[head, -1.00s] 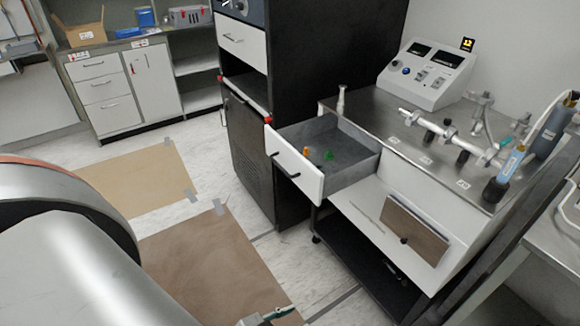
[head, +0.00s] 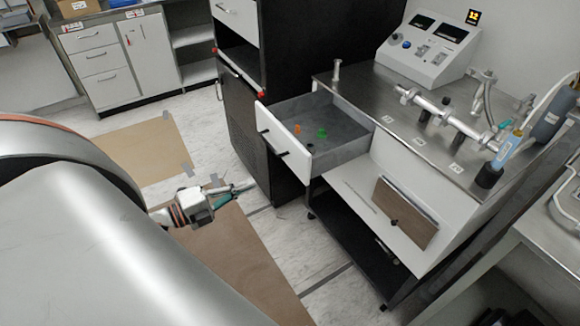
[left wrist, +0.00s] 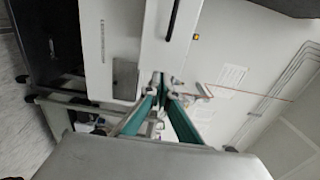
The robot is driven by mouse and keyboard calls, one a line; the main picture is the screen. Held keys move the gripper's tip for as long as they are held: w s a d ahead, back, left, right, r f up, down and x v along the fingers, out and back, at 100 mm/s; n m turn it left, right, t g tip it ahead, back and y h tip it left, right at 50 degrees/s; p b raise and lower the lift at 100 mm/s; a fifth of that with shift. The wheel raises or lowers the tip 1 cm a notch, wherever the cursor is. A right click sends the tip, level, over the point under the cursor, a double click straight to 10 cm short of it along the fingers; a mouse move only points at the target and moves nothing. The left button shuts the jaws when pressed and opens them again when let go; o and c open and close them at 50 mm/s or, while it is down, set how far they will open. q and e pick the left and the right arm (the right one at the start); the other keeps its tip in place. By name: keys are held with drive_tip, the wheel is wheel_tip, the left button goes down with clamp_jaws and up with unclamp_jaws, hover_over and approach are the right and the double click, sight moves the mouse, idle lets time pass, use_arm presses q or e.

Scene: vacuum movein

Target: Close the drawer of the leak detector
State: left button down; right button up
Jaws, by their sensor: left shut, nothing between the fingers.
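The leak detector (head: 376,212) is a white and steel bench unit on the right in the head view. Its drawer (head: 345,152) stands pulled out on the left side, with a white front and a black handle (head: 273,143). Small orange and green items lie inside. My left gripper (head: 250,185) is shut and empty, left of and apart from the drawer front. In the left wrist view, my left gripper's teal fingers (left wrist: 160,78) meet at the tips, below a white front with a black handle (left wrist: 172,20). My right gripper is not in view.
A tall black cabinet (head: 330,50) stands just behind the drawer. A control box (head: 428,48) and pipe fittings (head: 445,115) sit on the steel top. A steel table (head: 550,235) is at the right. Brown floor mats (head: 235,260) lie to the left.

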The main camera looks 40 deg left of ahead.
sight(297, 164)
use_arm(q)
drive_tip(key=x, duration=1.2)
drive_tip(key=shift+w+d, duration=0.15)
drive_tip(key=shift+w, duration=0.35)
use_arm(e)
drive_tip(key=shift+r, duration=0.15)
use_arm(q)
drive_tip(key=shift+w, duration=0.1)
